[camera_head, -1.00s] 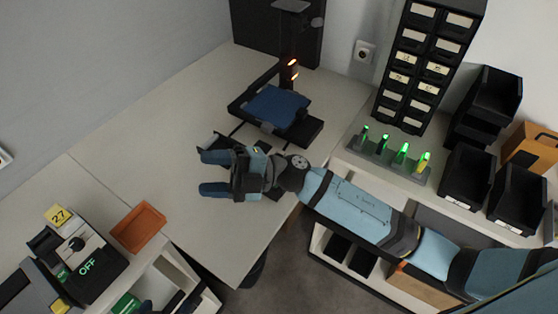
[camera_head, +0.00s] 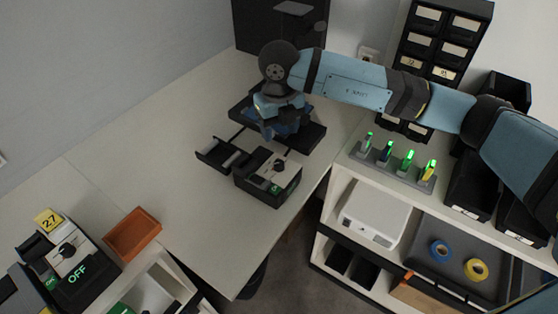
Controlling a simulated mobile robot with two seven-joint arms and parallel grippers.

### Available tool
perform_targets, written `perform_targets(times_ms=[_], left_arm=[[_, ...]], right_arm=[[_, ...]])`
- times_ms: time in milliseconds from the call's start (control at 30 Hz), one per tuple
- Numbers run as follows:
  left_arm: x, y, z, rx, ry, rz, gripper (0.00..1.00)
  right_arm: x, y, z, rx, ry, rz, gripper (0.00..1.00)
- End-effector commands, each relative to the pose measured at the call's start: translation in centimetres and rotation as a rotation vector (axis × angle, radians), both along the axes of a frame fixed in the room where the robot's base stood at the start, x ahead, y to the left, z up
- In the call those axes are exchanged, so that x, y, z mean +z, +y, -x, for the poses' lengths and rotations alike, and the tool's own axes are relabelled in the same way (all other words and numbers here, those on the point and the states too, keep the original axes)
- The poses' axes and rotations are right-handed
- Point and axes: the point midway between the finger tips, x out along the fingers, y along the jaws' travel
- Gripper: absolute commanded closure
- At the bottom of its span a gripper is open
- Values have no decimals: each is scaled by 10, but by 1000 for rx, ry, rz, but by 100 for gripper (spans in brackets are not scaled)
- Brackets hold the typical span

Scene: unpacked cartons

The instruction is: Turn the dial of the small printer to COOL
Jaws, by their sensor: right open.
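A small black device with a grey top panel and a black dial (camera_head: 279,165) stands mid-table; I take it as the small printer (camera_head: 258,187). Green text glows on its front, too small to read. A similar device (camera_head: 92,284) at the lower left has a dial and a green "OFF" display, beside a yellow "27" tag. My right gripper (camera_head: 280,126) is open and points down behind the middle device, apart from its dial. It covers part of a blue-bedded machine (camera_head: 308,138). My left gripper is not in view.
A small open black tray (camera_head: 217,153) adjoins the middle device. An orange tray (camera_head: 132,234) lies at the table's left front. At right are a rack with green-lit items (camera_head: 390,164), black bins (camera_head: 470,184) and a drawer tower (camera_head: 440,35). The left tabletop is clear.

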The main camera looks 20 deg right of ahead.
Motion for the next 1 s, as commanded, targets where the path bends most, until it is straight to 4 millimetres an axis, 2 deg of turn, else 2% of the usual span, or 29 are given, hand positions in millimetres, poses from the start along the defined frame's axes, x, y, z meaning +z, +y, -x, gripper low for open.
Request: perform_targets(times_ms=[300, 500, 700, 967, 1000], left_arm=[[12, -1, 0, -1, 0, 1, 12], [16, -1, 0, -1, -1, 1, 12], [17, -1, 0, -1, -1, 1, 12], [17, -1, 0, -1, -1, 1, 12], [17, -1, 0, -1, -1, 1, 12]], right_arm=[[-67, 1, 1, 1, 5, -3, 44], [-100, 1, 1, 1, 4, -5, 44], [-115, 1, 0, 2, 2, -4, 44], [-117, 1, 0, 2, 2, -5, 44], [-117, 1, 0, 2, 2, -5, 46]])
